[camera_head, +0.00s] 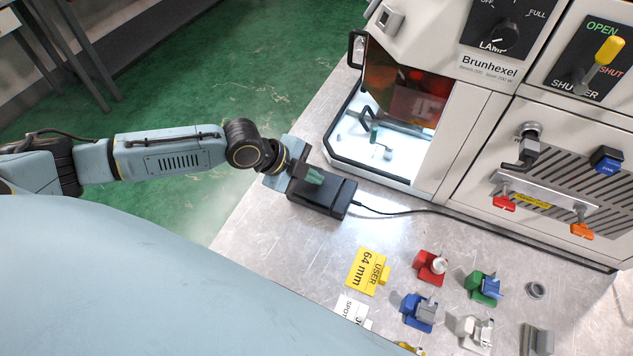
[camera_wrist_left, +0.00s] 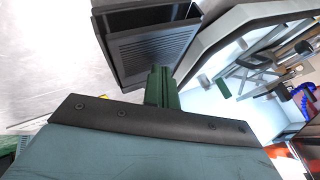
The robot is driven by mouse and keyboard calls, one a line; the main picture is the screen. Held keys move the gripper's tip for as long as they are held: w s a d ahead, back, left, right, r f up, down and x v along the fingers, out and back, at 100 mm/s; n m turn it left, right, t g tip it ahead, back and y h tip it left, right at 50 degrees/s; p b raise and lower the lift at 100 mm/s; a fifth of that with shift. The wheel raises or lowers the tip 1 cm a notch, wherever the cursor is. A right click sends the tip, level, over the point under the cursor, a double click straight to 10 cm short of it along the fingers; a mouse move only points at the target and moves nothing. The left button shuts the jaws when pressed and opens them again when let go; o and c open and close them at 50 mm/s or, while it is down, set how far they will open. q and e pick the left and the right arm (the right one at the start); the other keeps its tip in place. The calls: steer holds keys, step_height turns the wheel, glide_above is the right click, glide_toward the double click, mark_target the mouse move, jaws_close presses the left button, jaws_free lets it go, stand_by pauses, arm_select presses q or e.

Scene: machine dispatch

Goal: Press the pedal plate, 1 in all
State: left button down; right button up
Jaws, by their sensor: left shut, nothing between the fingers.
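The pedal (camera_head: 325,197) is a black box with a cable, on the grey bench in front of the machine's lit chamber. In the left wrist view its ribbed plate (camera_wrist_left: 150,48) shows inside a dark frame. My left gripper (camera_head: 314,176) is shut, with its green fingertips over the pedal's far side in the head view. In the left wrist view the fingers (camera_wrist_left: 163,80) overlap the pedal's edge; I cannot tell whether they touch the plate. My right gripper is not in view.
The Brunhexel machine (camera_head: 440,150) stands behind and right, its chamber edge close to my left gripper. A cable (camera_head: 420,211) runs right from the pedal. Several coloured fixtures (camera_head: 430,267) and a yellow card (camera_head: 366,270) lie on the near bench.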

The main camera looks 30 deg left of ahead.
mark_target(315, 186)
arm_select(q)
steer(key=shift+f, duration=0.4)
steer(key=shift+r, duration=0.1)
stand_by(0.3)
steer(key=shift+r+p, duration=0.9)
steer(key=shift+r, duration=0.1)
steer(key=shift+r, duration=0.1)
steer(key=r+p, duration=0.5)
steer(key=shift+d, duration=0.3)
steer(key=shift+f, duration=0.1)
